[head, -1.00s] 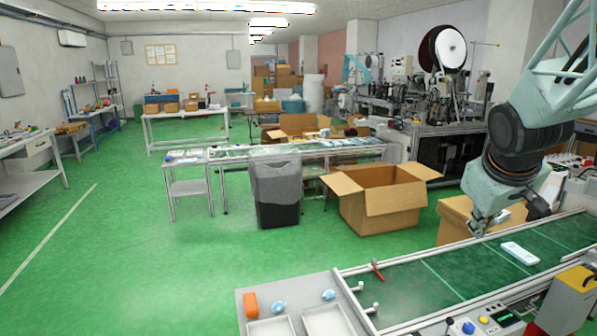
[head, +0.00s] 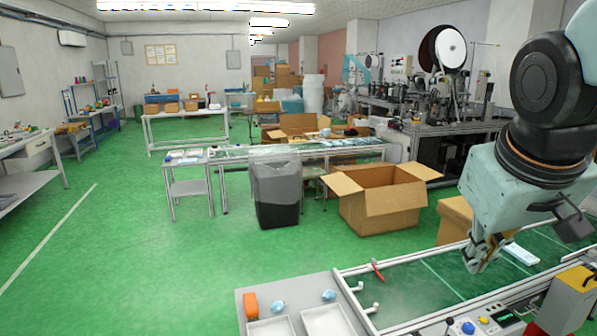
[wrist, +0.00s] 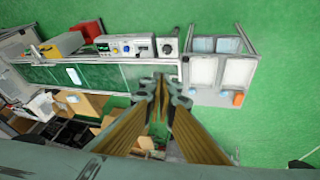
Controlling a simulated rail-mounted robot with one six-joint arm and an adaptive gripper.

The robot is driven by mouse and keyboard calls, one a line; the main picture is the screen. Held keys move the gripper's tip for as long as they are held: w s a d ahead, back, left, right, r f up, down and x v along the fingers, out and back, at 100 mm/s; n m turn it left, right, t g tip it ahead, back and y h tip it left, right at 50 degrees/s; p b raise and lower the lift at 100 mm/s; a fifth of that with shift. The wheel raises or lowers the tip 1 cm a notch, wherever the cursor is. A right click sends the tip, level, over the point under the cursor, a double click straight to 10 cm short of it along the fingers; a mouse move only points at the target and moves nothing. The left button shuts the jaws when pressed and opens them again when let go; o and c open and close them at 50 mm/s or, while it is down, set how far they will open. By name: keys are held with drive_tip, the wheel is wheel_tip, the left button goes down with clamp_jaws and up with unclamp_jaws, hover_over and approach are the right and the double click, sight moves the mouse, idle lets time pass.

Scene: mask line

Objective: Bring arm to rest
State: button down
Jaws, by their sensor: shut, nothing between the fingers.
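My gripper (head: 478,262) hangs from my arm over the green conveyor belt (head: 425,287) at the right of the head view. Its fingers are shut with nothing between them. In the wrist view, my gripper (wrist: 162,88) shows its fingertips close together, with the belt (wrist: 100,74) beyond them. The packet also shows in the wrist view (wrist: 73,75).
A side table with white trays (head: 325,320), an orange block (head: 250,305) and blue items adjoins the belt's left end. A red-handled tool (head: 377,269) is at the belt's far rail. A control box (head: 482,322) stands at the near rail. Cardboard boxes (head: 385,208) stand behind.

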drive_tip(key=s+a+y, duration=0.1)
drive_tip(key=s+a, duration=0.3)
drive_tip(key=s, duration=0.5)
drive_tip(key=s+a+g+y, duration=0.1)
drive_tip(key=s+a, duration=0.4)
drive_tip(key=s, duration=0.3)
drive_tip(key=shift+s+f+m, duration=0.2)
drive_tip(key=shift+s+m, duration=0.15)
drive_tip(key=shift+m, duration=0.05)
